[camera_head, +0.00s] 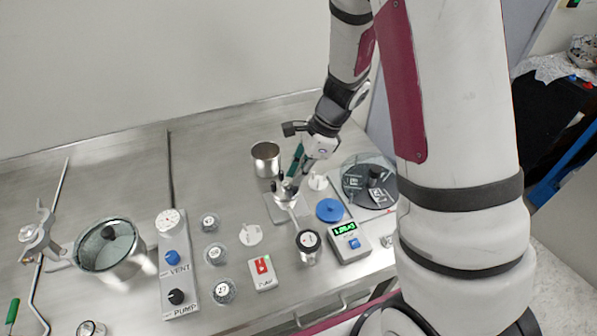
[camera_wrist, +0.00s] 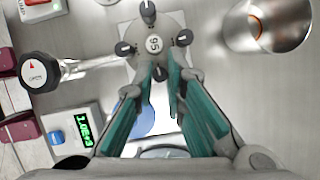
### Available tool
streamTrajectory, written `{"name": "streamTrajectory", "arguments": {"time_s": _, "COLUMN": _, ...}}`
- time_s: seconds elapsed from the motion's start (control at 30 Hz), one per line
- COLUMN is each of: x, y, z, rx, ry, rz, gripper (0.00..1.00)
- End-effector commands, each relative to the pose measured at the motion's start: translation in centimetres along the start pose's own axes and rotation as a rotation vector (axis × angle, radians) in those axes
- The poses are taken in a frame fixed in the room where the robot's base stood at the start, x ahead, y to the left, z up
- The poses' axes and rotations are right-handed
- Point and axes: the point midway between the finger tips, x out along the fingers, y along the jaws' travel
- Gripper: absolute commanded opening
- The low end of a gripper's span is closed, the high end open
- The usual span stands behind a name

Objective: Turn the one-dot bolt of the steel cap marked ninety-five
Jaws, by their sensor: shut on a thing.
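The steel cap (camera_wrist: 154,43), marked 95 on its round centre, sits on a pale square plate in the wrist view. Several dark-headed bolts stand around it: a far bolt (camera_wrist: 147,9), a right bolt (camera_wrist: 183,38), a left bolt (camera_wrist: 124,48) and a near bolt (camera_wrist: 159,73). My gripper (camera_wrist: 160,68), with teal fingers, is shut on the near bolt. The bolt's dots are too small to read. In the head view my gripper (camera_head: 292,176) reaches down to the cap (camera_head: 285,188), which it partly hides.
A valve with a black knob marked OPEN (camera_wrist: 38,72) extends left from the cap. A steel cup (camera_head: 266,160) stands close behind. A green-lit gauge (camera_head: 348,242), blue disc (camera_head: 330,210) and dark round plate (camera_head: 370,183) lie right. Small jars and a VENT/PUMP panel (camera_head: 177,262) stand left.

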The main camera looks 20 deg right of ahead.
Motion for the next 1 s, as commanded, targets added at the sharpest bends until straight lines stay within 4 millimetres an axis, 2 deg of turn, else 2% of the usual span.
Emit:
{"name": "streamTrajectory", "arguments": {"time_s": 0.03, "x": -0.1, "y": -0.1, "z": -0.1, "rx": 0.001, "ry": 0.002, "rz": -0.005, "gripper": 0.00}}
{"name": "streamTrajectory", "arguments": {"time_s": 0.07, "x": -0.1, "y": -0.1, "z": -0.1, "rx": 0.001, "ry": 0.002, "rz": -0.004, "gripper": 0.18}}
{"name": "streamTrajectory", "arguments": {"time_s": 0.1, "x": -0.1, "y": -0.1, "z": -0.1, "rx": 0.001, "ry": 0.002, "rz": -0.004, "gripper": 0.20}}
{"name": "streamTrajectory", "arguments": {"time_s": 0.47, "x": -0.5, "y": -0.1, "z": 0.0, "rx": -0.001, "ry": 0.000, "rz": -0.003, "gripper": 0.20}}
{"name": "streamTrajectory", "arguments": {"time_s": 0.57, "x": -1.6, "y": -0.1, "z": 0.0, "rx": -0.002, "ry": -0.001, "rz": -0.004, "gripper": 0.20}}
{"name": "streamTrajectory", "arguments": {"time_s": 1.0, "x": -10.0, "y": -0.1, "z": -0.1, "rx": -0.001, "ry": 0.001, "rz": -0.006, "gripper": 0.20}}
